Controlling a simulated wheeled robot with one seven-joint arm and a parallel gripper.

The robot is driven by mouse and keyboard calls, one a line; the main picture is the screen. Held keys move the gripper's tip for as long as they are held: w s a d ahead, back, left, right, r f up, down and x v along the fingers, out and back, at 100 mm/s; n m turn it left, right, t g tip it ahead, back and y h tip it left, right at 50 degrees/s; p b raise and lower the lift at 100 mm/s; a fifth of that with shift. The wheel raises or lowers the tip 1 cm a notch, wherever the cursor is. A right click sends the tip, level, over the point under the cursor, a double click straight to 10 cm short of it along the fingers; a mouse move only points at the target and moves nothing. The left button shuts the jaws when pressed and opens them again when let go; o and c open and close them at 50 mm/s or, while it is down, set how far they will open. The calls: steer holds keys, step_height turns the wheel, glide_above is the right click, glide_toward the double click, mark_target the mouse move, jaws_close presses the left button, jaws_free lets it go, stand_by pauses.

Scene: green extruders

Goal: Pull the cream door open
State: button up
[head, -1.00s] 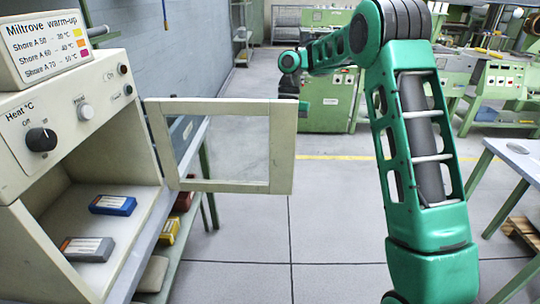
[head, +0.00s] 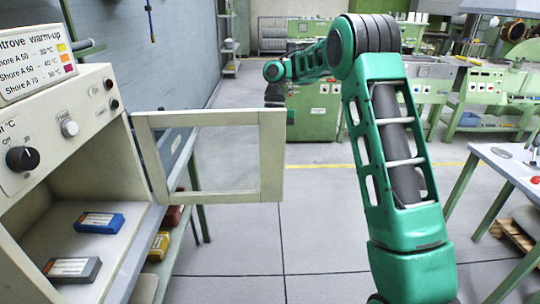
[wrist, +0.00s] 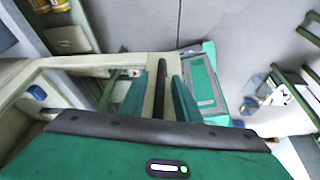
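The cream door (head: 270,155) has a clear window and stands swung well out from the cream heating cabinet (head: 100,150). Its hinged side is at the left, and its free edge points right. In the head view my gripper (head: 277,100) is behind the door's upper free corner, with its fingertips hidden by the frame. In the wrist view my gripper (wrist: 160,98) has its two green fingers apart, with a dark bar-shaped handle (wrist: 161,80) between them. Narrow gaps seem to show on both sides of the bar. Contact with it is not clear.
A blue box (head: 100,222) and a grey box (head: 72,269) lie inside the cabinet. A yellow box (head: 159,246) is on the shelf below. A table (head: 510,165) stands at the right. Grey floor (head: 240,245) between is clear.

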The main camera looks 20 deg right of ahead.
steer(key=shift+r, duration=0.1)
steer(key=v, duration=1)
steer(key=shift+w+r, duration=0.2)
steer(key=shift+w, duration=0.1)
steer(key=shift+r, duration=0.1)
stand_by(0.3)
